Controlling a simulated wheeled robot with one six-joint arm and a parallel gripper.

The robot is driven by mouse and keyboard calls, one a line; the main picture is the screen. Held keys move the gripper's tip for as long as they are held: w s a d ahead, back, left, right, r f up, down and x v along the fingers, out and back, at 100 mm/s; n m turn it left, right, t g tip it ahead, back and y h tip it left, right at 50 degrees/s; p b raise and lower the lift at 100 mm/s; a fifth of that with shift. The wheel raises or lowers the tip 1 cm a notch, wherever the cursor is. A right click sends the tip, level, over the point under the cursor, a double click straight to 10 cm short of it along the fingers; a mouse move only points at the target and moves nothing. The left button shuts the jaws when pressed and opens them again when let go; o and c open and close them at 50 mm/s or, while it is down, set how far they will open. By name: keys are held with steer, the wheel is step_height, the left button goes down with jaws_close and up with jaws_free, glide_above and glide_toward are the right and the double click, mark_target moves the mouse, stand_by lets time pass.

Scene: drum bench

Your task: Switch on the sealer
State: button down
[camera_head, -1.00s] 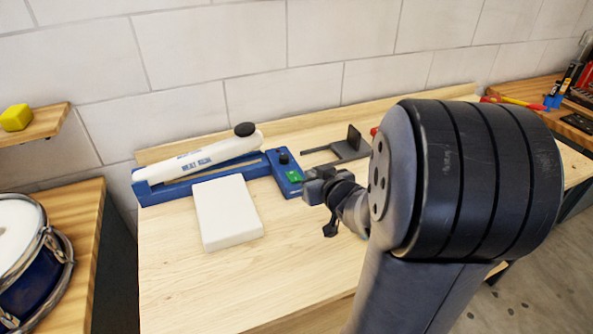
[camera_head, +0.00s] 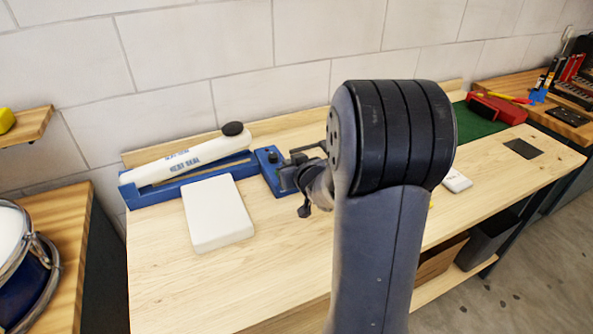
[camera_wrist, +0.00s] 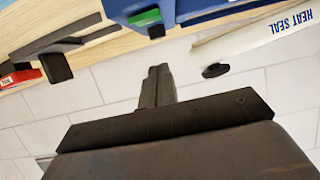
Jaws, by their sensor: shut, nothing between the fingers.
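The heat sealer (camera_head: 190,170) stands at the back left of the bench, with a blue base and a white arm marked HEAT SEAL, tilted up towards its black-knobbed end. Its blue control box (camera_head: 268,160) has a black knob on top. The green switch (camera_wrist: 146,18) shows in the wrist view at the top; in the head view my gripper hides it. I cannot tell which way the switch is set. My gripper (camera_head: 287,178) is shut and empty, just in front of the box. Its fingers (camera_wrist: 157,80) also show in the wrist view, apart from the switch.
A white block (camera_head: 217,213) lies in front of the sealer. A dark bar-like tool (camera_wrist: 60,48) lies beside the box. A red object (camera_head: 497,108) rests on a green mat (camera_head: 478,120) at the right.

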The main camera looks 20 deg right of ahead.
steer(key=shift+x, duration=0.9)
steer(key=f, duration=0.2)
steer(key=shift+s+f, duration=0.25)
steer(key=shift+f, duration=0.1)
steer(key=shift+s+f, duration=0.15)
steer(key=shift+f, duration=0.5)
steer(key=shift+f+b, duration=0.15)
steer(key=shift+b, duration=0.25)
steer(key=shift+s+f+b, duration=0.1)
steer(key=shift+f+b, duration=0.3)
steer(key=shift+b, duration=0.2)
steer(key=shift+r, duration=0.2)
steer(key=shift+r+p, duration=0.15)
steer(key=shift+p, duration=0.2)
steer(key=shift+r+p, duration=0.5)
steer(key=shift+r, duration=0.15)
